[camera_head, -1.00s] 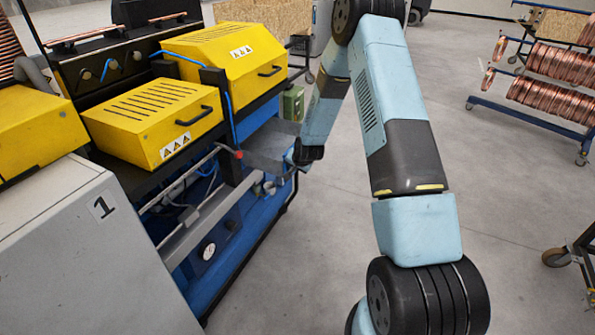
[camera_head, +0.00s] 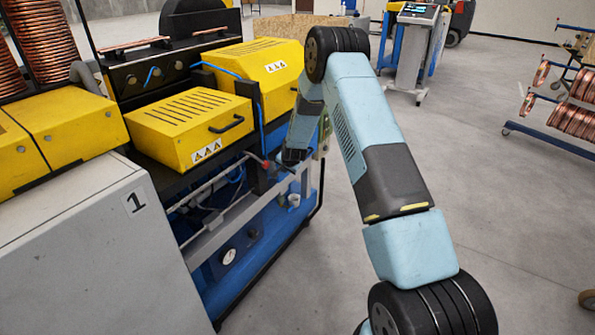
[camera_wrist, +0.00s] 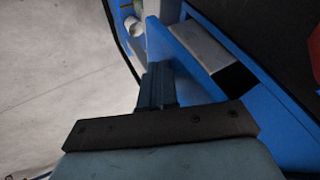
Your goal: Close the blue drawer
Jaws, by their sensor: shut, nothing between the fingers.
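The blue drawer (camera_wrist: 171,43) shows in the wrist view as a blue front panel standing out from the blue cabinet body (camera_wrist: 268,112). Its grey inside (camera_wrist: 198,48) and a dark gap show behind the panel, so it is partly open. My gripper (camera_wrist: 155,72) is shut and empty, with its fingertips close to the outer face of the panel; I cannot tell whether they touch. In the head view my gripper (camera_head: 282,168) is small and dark at the side of the machine, and the drawer is mostly hidden there.
Yellow covers (camera_head: 190,122) sit on top of the machine, with a grey metal rail (camera_head: 225,225) along its side. A light grey cabinet (camera_head: 95,250) stands at the left. Copper coils on a rack (camera_head: 572,115) are at the far right. The floor between is clear.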

